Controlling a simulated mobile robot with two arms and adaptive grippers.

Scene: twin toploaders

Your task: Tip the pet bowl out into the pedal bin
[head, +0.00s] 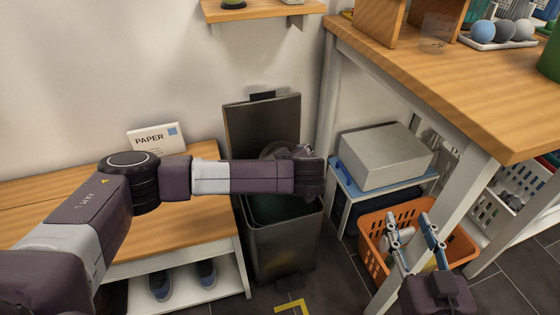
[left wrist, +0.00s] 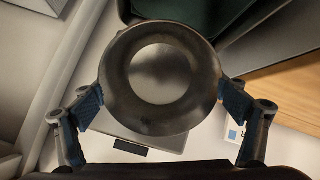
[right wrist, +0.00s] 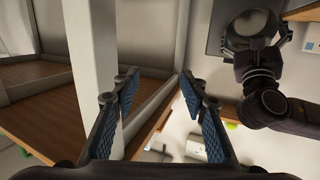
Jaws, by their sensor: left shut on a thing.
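The pedal bin (head: 283,245) stands open, its dark lid (head: 262,125) raised against the wall and a dark green liner inside. My left gripper (head: 305,160) is above the bin's opening. In the left wrist view, its pads (left wrist: 162,98) are shut on opposite sides of the dark, round pet bowl (left wrist: 160,42). The bowl is mostly hidden behind my gripper in the head view; it also shows in the right wrist view (right wrist: 252,27). I cannot tell whether anything is in it. My right gripper (head: 415,238) is open and empty beside the table leg; its spread fingers show in the right wrist view (right wrist: 160,95).
A wooden bench (head: 195,225) with a PAPER sign (head: 155,138) and shoes below is left of the bin. A wooden table (head: 470,95) is at right, its white leg (head: 440,225) close to my right gripper. An orange basket (head: 455,250) and a grey box (head: 385,155) are underneath.

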